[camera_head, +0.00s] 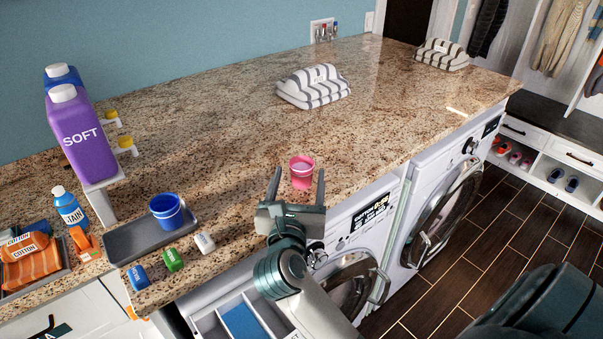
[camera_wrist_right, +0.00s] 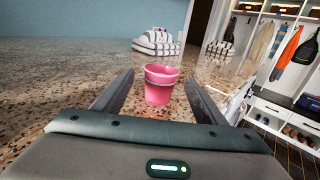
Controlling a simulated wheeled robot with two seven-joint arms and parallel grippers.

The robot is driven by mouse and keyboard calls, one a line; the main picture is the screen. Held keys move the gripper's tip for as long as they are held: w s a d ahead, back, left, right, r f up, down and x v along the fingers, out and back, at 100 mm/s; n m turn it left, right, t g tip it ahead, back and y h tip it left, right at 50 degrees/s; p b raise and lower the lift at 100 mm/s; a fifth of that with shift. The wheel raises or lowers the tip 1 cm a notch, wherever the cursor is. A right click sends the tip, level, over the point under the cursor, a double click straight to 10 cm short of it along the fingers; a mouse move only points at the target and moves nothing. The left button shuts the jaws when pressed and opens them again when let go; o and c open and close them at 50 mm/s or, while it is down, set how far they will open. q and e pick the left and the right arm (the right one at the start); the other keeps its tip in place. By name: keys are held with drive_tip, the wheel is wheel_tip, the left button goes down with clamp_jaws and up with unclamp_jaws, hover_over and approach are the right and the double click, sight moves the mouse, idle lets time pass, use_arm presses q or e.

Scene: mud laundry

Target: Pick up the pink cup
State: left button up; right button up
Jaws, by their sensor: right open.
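The pink cup (camera_head: 302,172) stands upright on the granite counter, near its front edge. My right gripper (camera_head: 297,185) is open, its two fingers reaching along either side of the cup. In the right wrist view the cup (camera_wrist_right: 160,85) sits between and slightly beyond the fingertips of the gripper (camera_wrist_right: 158,88), with gaps on both sides. I see no contact with the cup. My left gripper is not in view.
Folded striped towels (camera_head: 313,87) lie behind the cup. A blue cup (camera_head: 167,211) on a grey tray (camera_head: 127,243), small bottles and a purple SOFT jug (camera_head: 77,135) stand to the left. Washing machines (camera_head: 440,205) are under the counter. The counter around the pink cup is clear.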

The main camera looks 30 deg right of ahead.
sight(301, 165)
drive_tip(key=w+d+p, duration=0.1)
drive_tip(key=w+d+r+p, duration=0.1)
drive_tip(key=shift+w+d+r, duration=0.2)
drive_tip(key=shift+w+d, duration=0.1)
drive_tip(key=shift+w, duration=0.05)
drive_tip(key=shift+w+d+f, duration=0.1)
drive_tip(key=shift+w+d, duration=0.2)
drive_tip(key=c, duration=1.1)
